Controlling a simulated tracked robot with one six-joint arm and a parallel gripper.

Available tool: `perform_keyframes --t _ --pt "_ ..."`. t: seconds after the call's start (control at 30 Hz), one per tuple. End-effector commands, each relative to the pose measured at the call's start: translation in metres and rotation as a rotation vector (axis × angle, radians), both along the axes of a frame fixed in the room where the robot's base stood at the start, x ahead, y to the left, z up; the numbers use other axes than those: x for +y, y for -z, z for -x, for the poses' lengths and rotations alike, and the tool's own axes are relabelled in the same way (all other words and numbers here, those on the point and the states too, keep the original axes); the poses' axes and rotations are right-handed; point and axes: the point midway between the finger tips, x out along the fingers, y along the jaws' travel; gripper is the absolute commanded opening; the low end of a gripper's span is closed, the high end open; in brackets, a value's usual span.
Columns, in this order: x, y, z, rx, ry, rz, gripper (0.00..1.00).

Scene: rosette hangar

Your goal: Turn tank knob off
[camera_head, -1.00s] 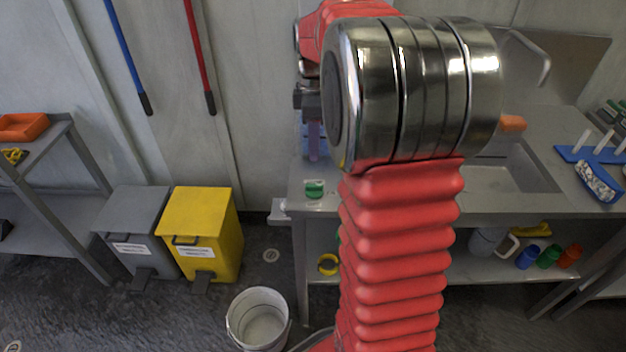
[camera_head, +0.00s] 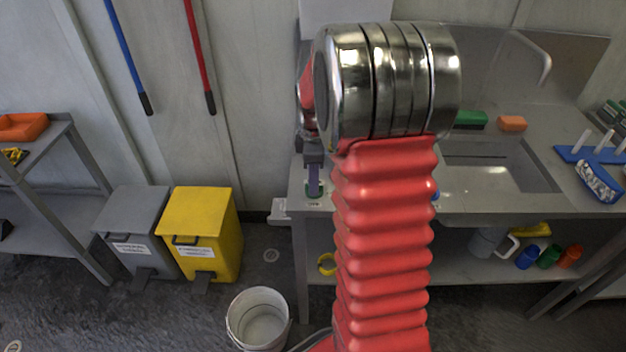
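A small green knob (camera_head: 315,192) sits at the front left corner of the grey counter, with a small label under it. It appears to be the tank knob. My gripper (camera_head: 314,182) points down over it, and its purplish finger overlaps the knob, so most of the knob is hidden. The fingers show edge-on, so I cannot tell whether they are open or shut, or whether they touch the knob. My arm's red sleeve and metal joint cover the counter just right of it.
The grey counter (camera_head: 470,205) has a sink (camera_head: 500,172), a green sponge (camera_head: 471,119) and an orange sponge (camera_head: 512,123). A blue peg rack (camera_head: 590,154) stands at right. A white bucket (camera_head: 258,320) and a yellow bin (camera_head: 205,240) stand on the floor.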

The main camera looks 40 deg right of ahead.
Motion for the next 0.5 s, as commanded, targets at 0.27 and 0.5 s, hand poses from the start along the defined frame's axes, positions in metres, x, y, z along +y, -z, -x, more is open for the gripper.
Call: perform_keyframes --t 0.27,0.5 --pt "-0.0001 0.0001 0.0001 0.000 0.000 0.000 0.25" --pt "-0.0002 0.0000 0.0000 0.000 0.000 0.000 0.09"
